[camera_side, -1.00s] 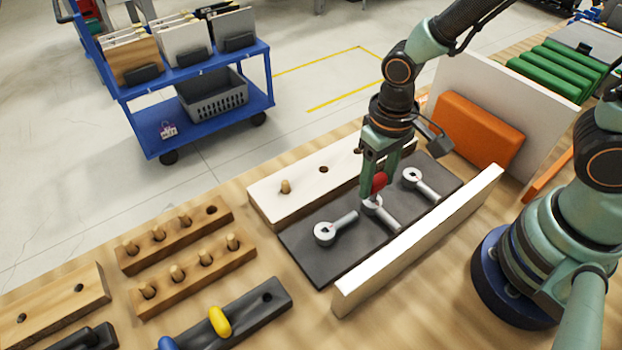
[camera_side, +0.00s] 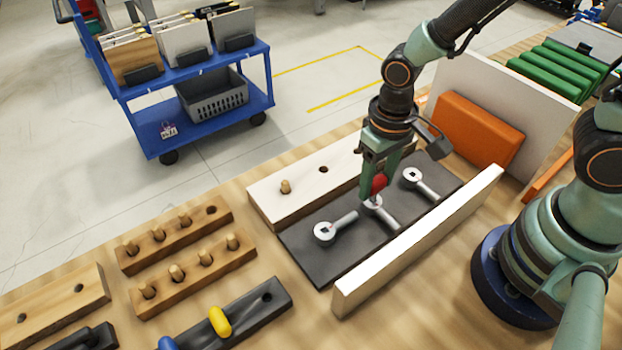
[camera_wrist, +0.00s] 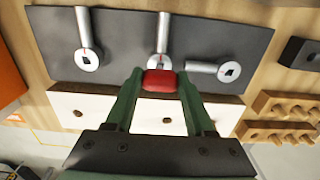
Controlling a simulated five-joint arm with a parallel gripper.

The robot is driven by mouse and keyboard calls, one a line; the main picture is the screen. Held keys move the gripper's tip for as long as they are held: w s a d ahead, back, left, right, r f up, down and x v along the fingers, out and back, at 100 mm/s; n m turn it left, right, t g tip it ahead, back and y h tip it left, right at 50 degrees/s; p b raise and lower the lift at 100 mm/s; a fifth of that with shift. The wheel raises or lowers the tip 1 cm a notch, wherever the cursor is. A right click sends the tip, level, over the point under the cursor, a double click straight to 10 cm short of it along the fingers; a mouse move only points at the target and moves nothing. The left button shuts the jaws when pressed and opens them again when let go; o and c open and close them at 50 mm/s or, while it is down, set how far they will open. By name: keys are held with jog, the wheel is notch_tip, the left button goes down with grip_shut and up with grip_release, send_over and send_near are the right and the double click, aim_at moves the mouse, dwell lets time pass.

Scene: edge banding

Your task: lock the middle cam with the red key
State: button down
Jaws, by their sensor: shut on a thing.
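My gripper (camera_side: 374,188) is shut on the red key (camera_side: 379,184), which also shows between the fingers in the wrist view (camera_wrist: 160,80). The key is over the middle cam (camera_side: 371,204), a silver disc with a shaft, on the dark plate (camera_side: 330,262). The key's lower end is hidden, so I cannot tell how deep it sits in the cam. In the wrist view the middle cam (camera_wrist: 159,62) shows just beyond the key. One outer cam (camera_side: 325,233) is at the left and another (camera_side: 412,175) at the right, both with open sockets.
A pale panel (camera_side: 420,240) stands along the plate's near side, and a white-topped board (camera_side: 305,185) lies behind it. A dark rack (camera_side: 250,310) holds a yellow key (camera_side: 219,321) and a blue key (camera_side: 167,343). Wooden peg racks (camera_side: 195,275) stand left. An orange block (camera_side: 478,130) is at the right.

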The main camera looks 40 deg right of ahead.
jog(key=shift+f, duration=0.8)
dwell(1.1)
jog(key=n, duration=0.4)
jog(key=shift+s, duration=0.1)
jog(key=shift+n, duration=0.4)
jog(key=n, duration=0.3)
jog(key=shift+s+d+n, duration=0.1)
jog(key=shift+n, duration=0.8)
